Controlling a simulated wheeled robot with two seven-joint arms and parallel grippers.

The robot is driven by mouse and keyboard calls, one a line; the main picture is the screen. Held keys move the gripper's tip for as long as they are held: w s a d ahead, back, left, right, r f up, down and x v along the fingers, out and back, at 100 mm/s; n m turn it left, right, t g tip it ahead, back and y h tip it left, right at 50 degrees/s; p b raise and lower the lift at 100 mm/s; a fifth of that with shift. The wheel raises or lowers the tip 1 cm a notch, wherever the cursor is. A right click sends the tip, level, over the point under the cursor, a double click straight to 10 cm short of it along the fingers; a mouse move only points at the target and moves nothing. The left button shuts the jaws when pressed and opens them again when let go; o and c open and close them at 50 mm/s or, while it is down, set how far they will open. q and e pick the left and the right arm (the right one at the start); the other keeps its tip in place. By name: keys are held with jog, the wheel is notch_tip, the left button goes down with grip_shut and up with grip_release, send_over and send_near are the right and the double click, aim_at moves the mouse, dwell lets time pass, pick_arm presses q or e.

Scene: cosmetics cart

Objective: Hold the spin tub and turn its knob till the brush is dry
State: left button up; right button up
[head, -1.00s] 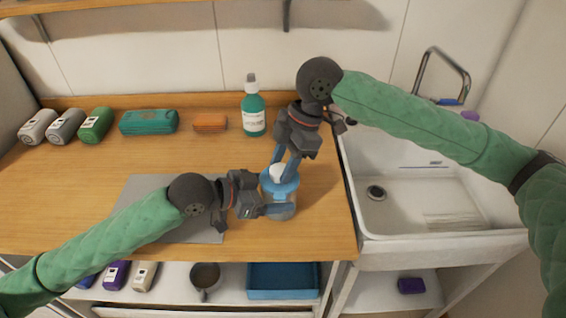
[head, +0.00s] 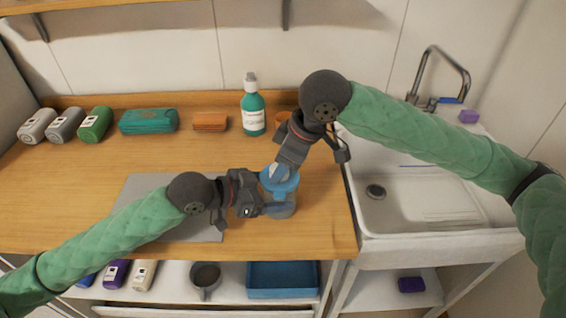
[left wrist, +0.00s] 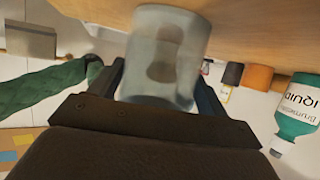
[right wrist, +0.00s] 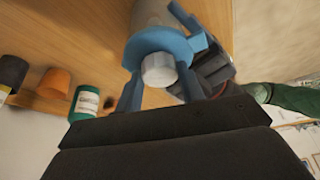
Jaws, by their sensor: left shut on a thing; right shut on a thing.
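The spin tub (head: 284,197) stands on the wooden worktop near its front right edge. It has a clear body and a blue lid (right wrist: 150,44) with a white knob (right wrist: 158,70). My left gripper (head: 274,207) is shut around the body from the left. In the left wrist view the cloudy tub (left wrist: 160,50) sits between its fingers, with a blurred dark shape inside; I cannot tell whether that is the brush. My right gripper (head: 281,171) comes from above and is shut on the knob. Its fingers partly hide the knob in the head view.
A green pump bottle (head: 253,112), an orange block (head: 210,122) and a teal case (head: 149,121) stand along the back. A grey mat (head: 145,190) lies under my left arm. The white sink (head: 410,205) is at the right. The middle of the worktop is clear.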

jog(key=m+t, duration=0.1)
jog(key=m, duration=0.2)
jog(key=m+t+h, duration=0.1)
jog(key=m, duration=0.2)
jog(key=shift+s+a+m, duration=0.15)
jog(key=shift+a+m, duration=0.05)
jog(key=shift+m, duration=0.1)
jog(key=m, duration=0.1)
jog(key=m+h, duration=0.1)
jog(key=m, duration=0.1)
jog(key=shift+s+a+t+h, duration=0.1)
jog(key=shift+t+h, duration=0.2)
jog(key=m+h, duration=0.1)
jog(key=m, duration=0.2)
jog(key=shift+t, duration=0.3)
jog(key=m, duration=0.2)
jog(key=m+h, duration=0.1)
jog(key=m, duration=0.1)
jog(key=m+h, duration=0.1)
jog(key=m, duration=0.1)
jog(key=shift+a+r+m, duration=0.1)
jog(key=shift+a+m, duration=0.2)
jog(key=m+g+h, duration=0.1)
jog(key=m, duration=0.2)
jog(key=m+g+h, duration=0.1)
jog(key=m, duration=0.2)
jog(key=shift+w+a, duration=0.15)
jog(key=shift+w, duration=0.05)
jog(key=o, duration=1)
